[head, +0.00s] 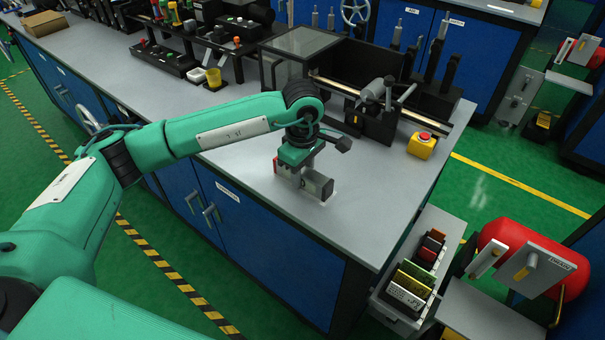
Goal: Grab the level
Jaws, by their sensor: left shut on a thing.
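My left gripper (301,172) reaches down to the front part of the grey bench top, with its arm coming in from the left. It is shut on a short grey bar with a red end, which looks like the level (318,186). The bar lies low, at or just above the bench top; I cannot tell whether it touches. The gripper hides the bar's middle. My right gripper is not in view.
A black machine (375,118) with a rail stands behind the gripper. A yellow box with a red button (422,144) sits at its right. The bench top (350,225) is clear in front and to the right.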

